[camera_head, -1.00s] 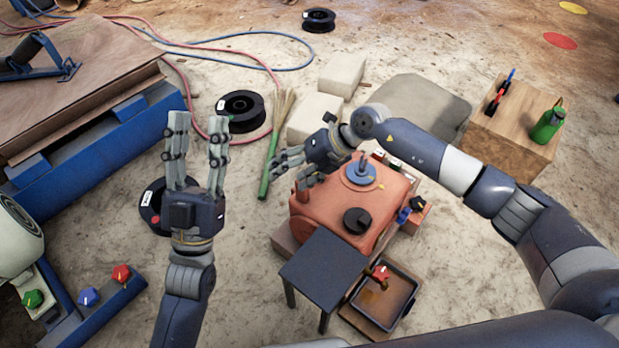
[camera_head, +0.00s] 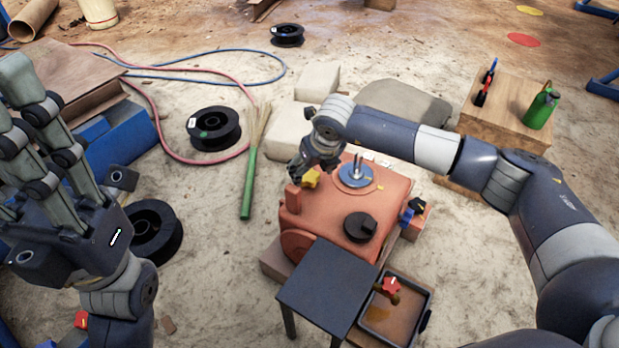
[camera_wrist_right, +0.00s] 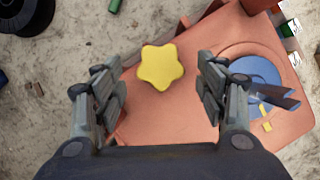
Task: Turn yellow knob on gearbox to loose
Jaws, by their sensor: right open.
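My left gripper (camera_head: 40,135) is close to the camera at the left, fingers spread and empty.
A blue disc (camera_head: 355,174) with upright pins and a black knob (camera_head: 360,226) sit on the gearbox top. A dark small table (camera_head: 330,283) and a tray with a red knob (camera_head: 390,286) stand in front. A wooden crate (camera_head: 490,125) is at the right.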

